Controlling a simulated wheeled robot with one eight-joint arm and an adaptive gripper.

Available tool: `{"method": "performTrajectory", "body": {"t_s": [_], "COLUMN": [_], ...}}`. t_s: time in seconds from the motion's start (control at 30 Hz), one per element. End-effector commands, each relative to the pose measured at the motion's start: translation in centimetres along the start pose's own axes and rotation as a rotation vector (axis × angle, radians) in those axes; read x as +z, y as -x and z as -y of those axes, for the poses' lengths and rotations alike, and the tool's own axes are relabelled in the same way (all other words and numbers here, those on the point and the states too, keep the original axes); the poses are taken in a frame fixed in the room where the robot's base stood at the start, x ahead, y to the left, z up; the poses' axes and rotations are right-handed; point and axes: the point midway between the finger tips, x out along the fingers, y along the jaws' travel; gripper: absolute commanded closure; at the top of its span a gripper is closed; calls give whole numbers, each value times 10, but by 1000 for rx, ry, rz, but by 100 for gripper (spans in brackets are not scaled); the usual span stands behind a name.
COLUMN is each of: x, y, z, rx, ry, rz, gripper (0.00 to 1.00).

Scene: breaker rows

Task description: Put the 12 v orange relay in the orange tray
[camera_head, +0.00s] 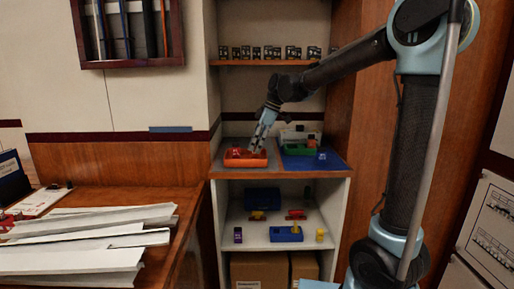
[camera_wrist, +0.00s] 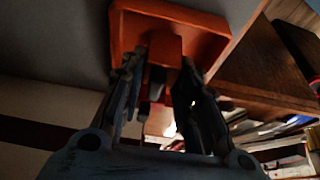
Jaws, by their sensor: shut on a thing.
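The orange tray (camera_head: 247,164) sits on the left part of the middle shelf. In the wrist view the orange tray (camera_wrist: 213,22) lies just beyond my fingertips. My gripper (camera_head: 256,147) reaches down over the tray. In the wrist view my gripper (camera_wrist: 163,75) is shut on an orange block (camera_wrist: 165,48), the orange relay. The relay is seen against the tray floor, within its rim. I cannot tell whether it touches the floor. Its 12 V marking is not readable.
The lower shelf holds a blue tray (camera_head: 285,235) and several small coloured pieces. Small dark items line the upper shelf (camera_head: 265,62). Shelf walls stand close on both sides.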

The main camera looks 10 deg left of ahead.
Motion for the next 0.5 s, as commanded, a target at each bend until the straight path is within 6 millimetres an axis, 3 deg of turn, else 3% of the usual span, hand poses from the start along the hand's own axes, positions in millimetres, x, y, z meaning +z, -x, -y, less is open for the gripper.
{"method": "performTrajectory", "body": {"t_s": [0.37,0.4,0.5], "x": [3,3,2], "y": [-8,-8,-8], "z": [0,0,0], "rx": [0,0,0], "ry": [1,1,1], "rz": [0,0,0], "gripper": [95,68,50]}}
